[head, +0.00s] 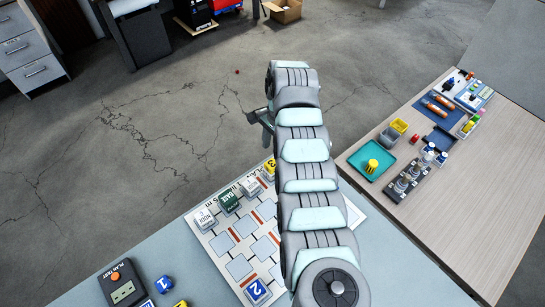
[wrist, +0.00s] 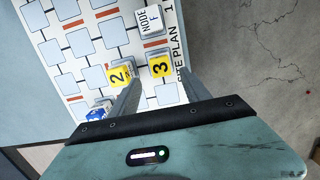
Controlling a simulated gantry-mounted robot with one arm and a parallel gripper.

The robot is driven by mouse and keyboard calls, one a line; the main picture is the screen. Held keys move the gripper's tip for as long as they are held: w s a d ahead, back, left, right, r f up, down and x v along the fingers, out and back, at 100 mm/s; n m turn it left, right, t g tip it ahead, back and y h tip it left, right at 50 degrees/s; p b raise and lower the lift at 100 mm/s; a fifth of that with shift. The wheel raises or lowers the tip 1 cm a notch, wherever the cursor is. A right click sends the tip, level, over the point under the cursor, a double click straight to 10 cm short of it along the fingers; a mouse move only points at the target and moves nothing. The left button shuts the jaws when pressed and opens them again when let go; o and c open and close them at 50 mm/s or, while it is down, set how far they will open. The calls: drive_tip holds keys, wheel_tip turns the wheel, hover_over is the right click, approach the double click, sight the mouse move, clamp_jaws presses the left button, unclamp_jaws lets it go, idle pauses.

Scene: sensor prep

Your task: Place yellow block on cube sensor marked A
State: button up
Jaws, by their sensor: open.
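In the wrist view, a yellow block marked 3 (wrist: 161,64) sits on the white site-plan board (wrist: 88,10). My gripper (wrist: 160,78) is open, with its fingertips to either side of this block in the picture; I cannot tell how far above the board they are. Another yellow block, marked 2 (wrist: 119,76), is just left of the left finger. I can read no cube sensor marked A in either view.
A white cube marked NODE F (wrist: 150,20) stands near the yellow blocks. A white NODE C cube (head: 205,219), a dark green cube (head: 229,202) and a blue block marked 2 (head: 257,291) stand on the board. A wooden table (head: 450,225) holds trays and small parts.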

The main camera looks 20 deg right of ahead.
drive_tip(key=r, duration=0.5)
drive_tip(key=shift+w+d+r, duration=0.1)
drive_tip(key=shift+d+r, duration=0.1)
drive_tip(key=shift+d, duration=0.1)
